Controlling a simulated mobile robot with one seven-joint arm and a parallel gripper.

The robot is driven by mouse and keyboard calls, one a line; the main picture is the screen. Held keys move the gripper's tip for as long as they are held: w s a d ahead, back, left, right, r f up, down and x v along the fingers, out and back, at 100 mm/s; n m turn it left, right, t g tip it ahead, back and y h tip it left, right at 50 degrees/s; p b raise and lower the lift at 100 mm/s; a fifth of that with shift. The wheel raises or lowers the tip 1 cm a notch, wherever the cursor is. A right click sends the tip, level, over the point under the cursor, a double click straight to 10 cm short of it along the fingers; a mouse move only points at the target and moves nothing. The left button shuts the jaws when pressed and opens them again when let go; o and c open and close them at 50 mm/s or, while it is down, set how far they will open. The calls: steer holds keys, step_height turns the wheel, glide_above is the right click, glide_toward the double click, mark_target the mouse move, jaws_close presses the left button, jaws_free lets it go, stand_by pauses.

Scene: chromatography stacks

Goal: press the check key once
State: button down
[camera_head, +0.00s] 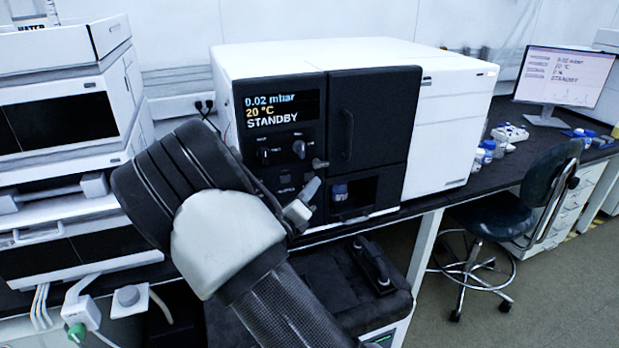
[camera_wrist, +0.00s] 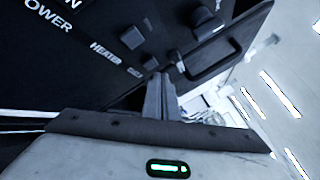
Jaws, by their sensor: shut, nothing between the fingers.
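The instrument's black control panel (camera_head: 283,140) shows a display with "0.02 mbar", "20 °C" and "STANDBY". Below it are knobs and a small dark square key (camera_head: 286,176) with a label too small to read. I cannot tell for sure which control is the check key. My gripper (camera_head: 311,190) is shut and empty in front of the lower right of the panel. In the wrist view, my gripper (camera_wrist: 160,76) points at the panel. Its tips overlap a small dark control (camera_wrist: 150,63) beside a tiny unreadable label. I cannot tell whether they touch it.
A dark door with a handle (camera_head: 347,135) is right of the panel, above an open recess holding a small bottle (camera_head: 340,191). White stacked modules (camera_head: 65,120) stand at left. Bottles (camera_head: 486,152), a monitor (camera_head: 565,77) and a chair (camera_head: 520,200) are at right.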

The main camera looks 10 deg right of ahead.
steer(key=shift+w, duration=0.15)
stand_by(0.7)
steer(key=shift+w, duration=0.25)
steer(key=shift+w+a+p, duration=0.15)
steer(key=shift+w+p, duration=0.2)
steer(key=shift+p, duration=0.05)
stand_by(0.5)
steer(key=shift+s, duration=0.15)
steer(key=shift+s+p, duration=0.4)
steer(key=shift+s, duration=0.2)
steer(key=s+p, duration=0.1)
steer(key=s, duration=0.1)
steer(key=s+d, duration=0.1)
steer(key=s, duration=0.2)
steer(key=shift+d+p, duration=0.15)
steer(key=shift+p, duration=0.25)
stand_by(0.5)
